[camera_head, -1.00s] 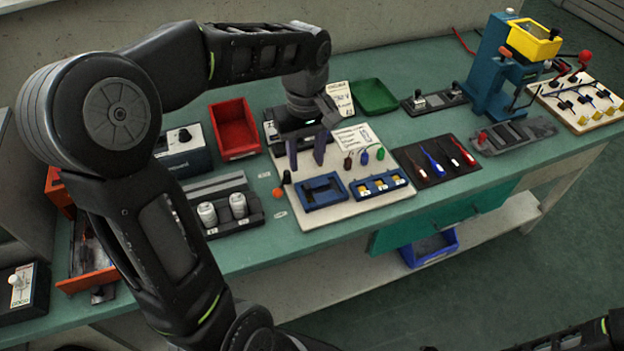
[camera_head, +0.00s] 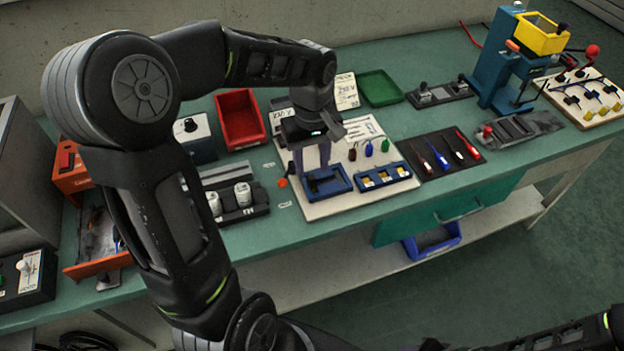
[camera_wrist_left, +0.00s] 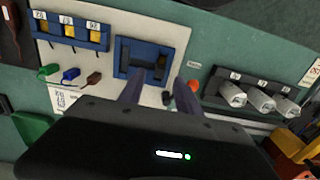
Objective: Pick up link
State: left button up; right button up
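My left gripper (camera_head: 312,172) points down over the white board (camera_head: 345,207), with its fingers apart. In the left wrist view the open left gripper (camera_wrist_left: 152,88) has its fingertips at the near side of a blue frame (camera_wrist_left: 121,58). The frame also shows in the head view (camera_head: 342,185), partly behind the fingers. Dark parts show inside the frame; I cannot tell whether one is the link. Nothing is seen held between the fingers. Part of my right arm shows at the bottom right edge, and its gripper is barely visible at most.
A blue holder (camera_head: 385,176) with yellow pieces stands beside the frame. A small orange knob (camera_head: 282,182) and a dark rack (camera_head: 240,212) with white cylinders are to the left. Red (camera_head: 240,120) and green (camera_head: 380,88) trays are behind. Screwdrivers lie on a dark mat (camera_head: 430,168).

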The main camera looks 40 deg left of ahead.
aim_at(312, 176)
pick_arm(q)
notch_tip(312, 176, down, 3)
jog(key=shift+f, duration=0.15)
jog(key=shift+c, duration=0.6)
grip_shut()
dwell(0.3)
